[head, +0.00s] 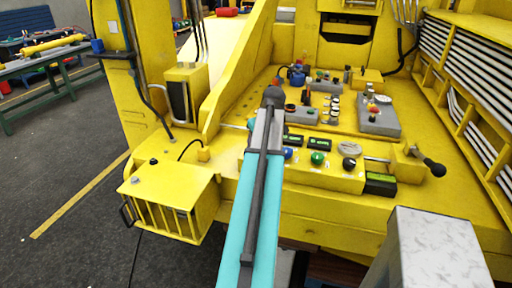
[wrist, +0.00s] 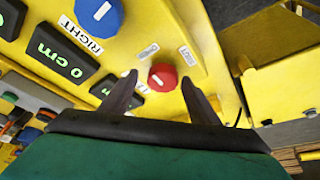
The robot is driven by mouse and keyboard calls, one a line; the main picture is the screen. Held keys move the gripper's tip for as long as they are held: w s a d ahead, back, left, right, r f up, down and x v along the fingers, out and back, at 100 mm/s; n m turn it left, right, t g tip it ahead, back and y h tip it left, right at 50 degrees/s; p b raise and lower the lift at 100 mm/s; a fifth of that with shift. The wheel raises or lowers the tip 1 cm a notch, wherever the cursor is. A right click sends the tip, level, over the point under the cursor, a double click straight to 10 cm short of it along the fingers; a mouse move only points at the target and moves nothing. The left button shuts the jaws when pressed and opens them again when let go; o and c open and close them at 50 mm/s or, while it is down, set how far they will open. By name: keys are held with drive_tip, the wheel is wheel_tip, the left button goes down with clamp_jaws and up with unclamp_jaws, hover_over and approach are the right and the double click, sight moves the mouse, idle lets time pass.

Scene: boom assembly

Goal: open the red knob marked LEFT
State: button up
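The red knob (wrist: 163,77) is on the yellow panel in the wrist view, with a short white pointer mark on its face. Two small white labels sit just beyond it; their text is too small to read surely. Another label beside it is mostly hidden by a finger, so I cannot read LEFT. My gripper (wrist: 158,78) is open, with one dark finger on each side of the knob. I cannot tell whether either finger touches it. In the head view, my arm hides the red knob and gripper.
A blue knob (wrist: 99,14) marked RIGHT and a black display reading 0 cm (wrist: 57,50) are close by on the left. In the head view, a green knob (head: 317,158) and a black knob (head: 349,163) line the panel's front. A yellow barred box (head: 172,200) stands left.

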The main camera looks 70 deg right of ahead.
drive_tip(key=shift+w, duration=0.15)
drive_tip(key=shift+r, duration=0.15)
drive_tip(key=shift+a+r, duration=0.1)
drive_tip(key=shift+r, duration=0.05)
drive_tip(key=b+v, duration=0.2)
drive_tip(key=v, duration=1.1)
drive_tip(key=shift+a+b, duration=0.15)
drive_tip(key=shift+b, duration=0.2)
idle(0.3)
